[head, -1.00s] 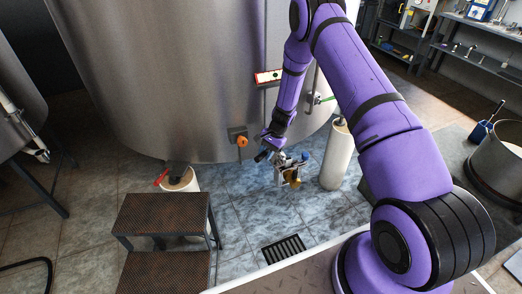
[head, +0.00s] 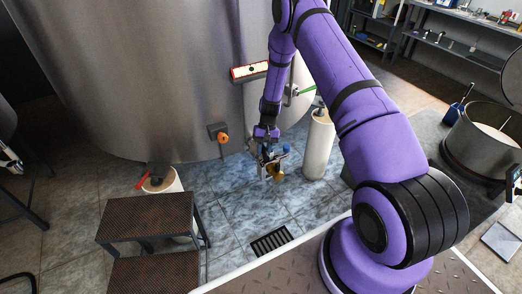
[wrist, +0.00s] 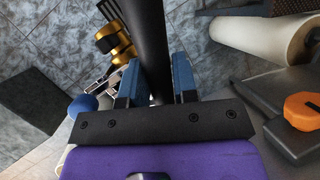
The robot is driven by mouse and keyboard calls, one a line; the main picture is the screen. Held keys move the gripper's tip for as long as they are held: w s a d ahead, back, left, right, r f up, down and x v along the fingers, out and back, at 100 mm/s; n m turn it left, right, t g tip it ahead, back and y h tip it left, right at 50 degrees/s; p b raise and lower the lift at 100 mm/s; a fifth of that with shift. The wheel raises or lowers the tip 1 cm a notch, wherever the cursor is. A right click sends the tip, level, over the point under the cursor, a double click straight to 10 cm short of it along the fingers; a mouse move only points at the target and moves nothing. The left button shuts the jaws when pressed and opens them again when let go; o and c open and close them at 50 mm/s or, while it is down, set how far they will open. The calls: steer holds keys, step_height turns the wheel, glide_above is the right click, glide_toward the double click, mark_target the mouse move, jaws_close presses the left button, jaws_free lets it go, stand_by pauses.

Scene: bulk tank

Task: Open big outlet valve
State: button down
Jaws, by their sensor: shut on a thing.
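The big outlet valve (head: 268,170) sits low at the tank's front. It has a metal body, a brass-coloured end (head: 279,173) and a blue knob (head: 286,149). In the wrist view its brass part (wrist: 113,40) and blue knob (wrist: 82,105) show left of a thick black bar (wrist: 148,45), which looks like the valve's handle. My gripper (wrist: 156,85) has its two blue fingers on either side of this bar and is shut on it. In the head view my gripper (head: 264,140) points down at the valve. The handle is mostly hidden there.
The steel tank (head: 160,80) fills the back, with an orange knob (head: 222,138) left of my gripper. A white cylinder (head: 318,145) stands close right of the valve. A step stool (head: 150,215) and floor drain (head: 270,243) are in front. A red-handled fitting (head: 147,179) is left.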

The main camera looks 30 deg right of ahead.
steer(key=shift+d, duration=0.1)
stand_by(0.3)
steer(key=c, duration=0.9)
jaws_free()
steer(key=shift+r, duration=0.1)
steer(key=v, duration=1)
steer(key=shift+w+d+r, duration=0.1)
steer(key=shift+w+r, duration=0.05)
steer(key=shift+r, duration=0.2)
